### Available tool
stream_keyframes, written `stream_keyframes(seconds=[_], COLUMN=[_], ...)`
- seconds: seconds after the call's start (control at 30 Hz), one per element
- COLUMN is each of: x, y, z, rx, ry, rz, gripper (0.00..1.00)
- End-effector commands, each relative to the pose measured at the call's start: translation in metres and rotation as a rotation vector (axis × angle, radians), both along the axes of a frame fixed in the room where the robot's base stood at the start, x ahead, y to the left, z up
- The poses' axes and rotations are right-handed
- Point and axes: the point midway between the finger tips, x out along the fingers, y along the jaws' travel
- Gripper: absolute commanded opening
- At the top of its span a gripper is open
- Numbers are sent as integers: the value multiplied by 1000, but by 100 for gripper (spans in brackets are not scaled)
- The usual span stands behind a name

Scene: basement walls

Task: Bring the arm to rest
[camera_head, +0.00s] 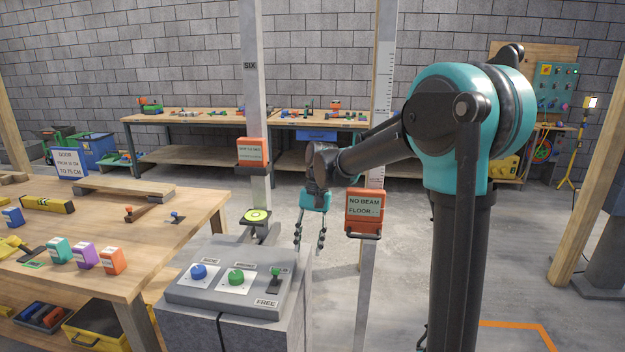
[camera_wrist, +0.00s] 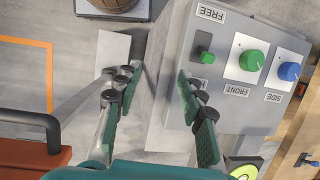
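My arm reaches left from its teal shoulder, and my gripper (camera_head: 309,246) hangs fingers-down just right of the grey control box (camera_head: 222,305). In the wrist view my gripper (camera_wrist: 156,82) has its two green-padded fingers apart, with only the pedestal side and floor seen between them. The control box (camera_wrist: 225,108) lies to the right of the fingers there. It carries a blue knob (camera_head: 198,271), a green knob (camera_head: 236,278) and a small green-topped lever (camera_head: 275,278) by a FREE label. I cannot tell whether a finger touches the box.
An orange sign (camera_head: 364,205) reading NO BEAM FLOOR stands close right of my gripper; its orange body and dark handle show in the wrist view (camera_wrist: 30,155). A post (camera_head: 255,80) carries another orange sign (camera_head: 251,152). A wooden workbench (camera_head: 150,245) is left. Floor at right is open.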

Motion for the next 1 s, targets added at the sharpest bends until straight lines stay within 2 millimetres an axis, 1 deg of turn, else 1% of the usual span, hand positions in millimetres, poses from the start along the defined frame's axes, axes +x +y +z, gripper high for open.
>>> stream_keyframes(seconds=[0.03, 0.2, 0.27, 0.3, 0.4, 0.5, 0.6, 0.7, 0.83, 1.0], x=[-9, -38, -50, -59, -83, -107, -127, -142, -150, -151], y=[-23, -87, -108, -122, -154, -182, -201, -214, -221, -221], z=[-9, -39, -50, -58, -78, -96, -111, -122, -128, -128], rx=[8, 13, 6, -1, -27, -62, -95, -122, -141, -142], ry=[-50, -226, -289, -329, -430, -519, -589, -634, -663, -665], rz=[-7, 1, 8, 14, 31, 51, 71, 89, 99, 101], gripper=[40, 40, 40, 40, 40, 40, 40, 40, 40, 40])
